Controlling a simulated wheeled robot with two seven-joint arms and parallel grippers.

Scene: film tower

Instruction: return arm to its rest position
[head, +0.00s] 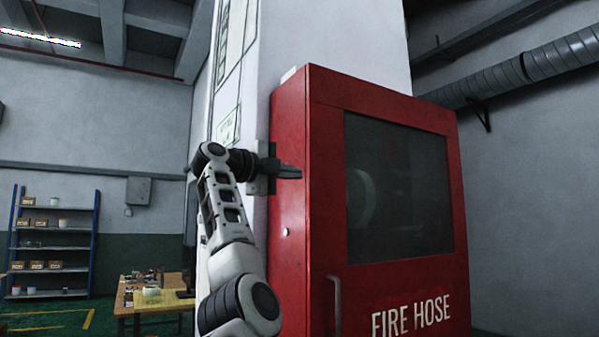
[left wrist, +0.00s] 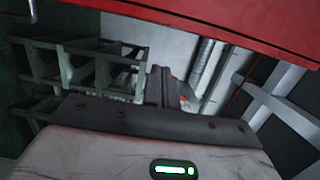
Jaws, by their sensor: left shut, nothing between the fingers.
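My left arm comes up from the bottom of the head view. Its left gripper (head: 290,172) is raised in front of the left side of a red fire hose cabinet (head: 290,215). The fingers are shut, point right and hold nothing. I cannot tell whether they touch the cabinet. In the left wrist view the dark shut fingers (left wrist: 158,86) show above the gripper's body, and a red surface (left wrist: 220,25) runs across the top. My right gripper is not in view.
The cabinet has a dark window (head: 398,190) and a door handle (head: 335,305). It stands against a white pillar (head: 330,35). A thick duct (head: 530,68) runs along the right wall.

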